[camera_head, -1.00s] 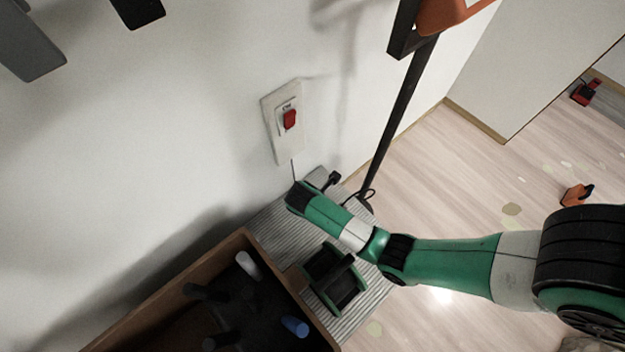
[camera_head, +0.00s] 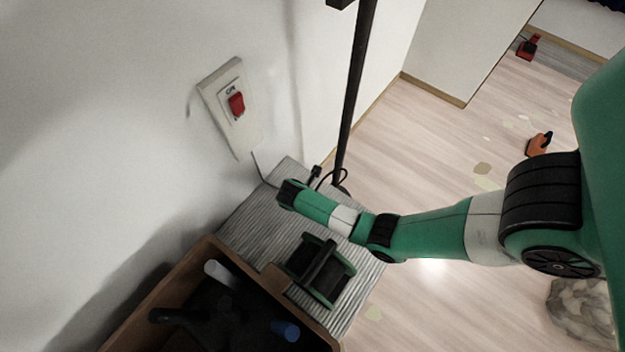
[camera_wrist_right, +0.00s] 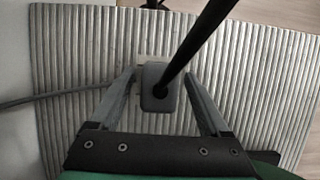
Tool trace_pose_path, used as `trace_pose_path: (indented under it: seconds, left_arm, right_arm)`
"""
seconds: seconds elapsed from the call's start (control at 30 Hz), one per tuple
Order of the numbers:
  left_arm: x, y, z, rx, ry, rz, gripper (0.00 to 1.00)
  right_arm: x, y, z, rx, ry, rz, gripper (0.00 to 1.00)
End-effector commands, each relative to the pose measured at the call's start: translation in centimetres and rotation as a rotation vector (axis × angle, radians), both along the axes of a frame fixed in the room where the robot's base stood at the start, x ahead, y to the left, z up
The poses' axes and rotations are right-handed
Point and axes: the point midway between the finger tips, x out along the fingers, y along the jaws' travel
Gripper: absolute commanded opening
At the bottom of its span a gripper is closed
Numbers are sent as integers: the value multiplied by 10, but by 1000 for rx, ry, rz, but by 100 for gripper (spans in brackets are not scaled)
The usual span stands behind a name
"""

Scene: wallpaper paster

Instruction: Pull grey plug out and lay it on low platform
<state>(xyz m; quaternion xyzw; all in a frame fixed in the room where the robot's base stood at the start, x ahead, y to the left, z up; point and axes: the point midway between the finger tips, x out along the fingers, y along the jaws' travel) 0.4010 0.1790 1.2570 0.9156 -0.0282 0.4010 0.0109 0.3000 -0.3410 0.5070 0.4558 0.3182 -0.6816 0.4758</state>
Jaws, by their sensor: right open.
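A grey plug (camera_wrist_right: 157,100) with a thick black cord rising from it shows in the right wrist view, over a ribbed grey platform (camera_wrist_right: 245,90). A small pale piece shows behind it; I cannot tell how deep the plug sits in it. My right gripper (camera_wrist_right: 160,78) is open, one finger on each side of the plug, with small gaps. In the head view the ribbed platform (camera_head: 245,225) lies against the wall, and the end of my right arm hides the plug there. My left gripper is not in view.
A wall switch (camera_head: 222,90) with a red rocker has a cord running down to the platform. A green and black item (camera_head: 318,270) stands on the platform beside an open brown box (camera_head: 165,290) with tools. A black pole (camera_head: 355,90) rises behind.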

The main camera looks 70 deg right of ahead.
Motion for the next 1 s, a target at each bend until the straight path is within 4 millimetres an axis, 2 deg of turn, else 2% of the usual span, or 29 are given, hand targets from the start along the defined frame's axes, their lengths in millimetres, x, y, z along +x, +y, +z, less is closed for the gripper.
trace_pose_path:
  seconds: [0.07,0.5,0.57,0.6,0.83,1.0]
  left_arm:
    - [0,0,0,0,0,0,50]
    - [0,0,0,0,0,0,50]
    - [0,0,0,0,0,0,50]
    - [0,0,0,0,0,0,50]
    - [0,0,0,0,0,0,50]
    - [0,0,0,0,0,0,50]
  right_arm:
    - [0,0,0,0,0,0,80]
    - [0,0,0,0,1,0,3]
    - [0,0,0,0,1,0,0]
    - [0,0,0,0,1,0,43]
    - [0,0,0,0,1,0,1]
    - [0,0,1,0,1,0,0]
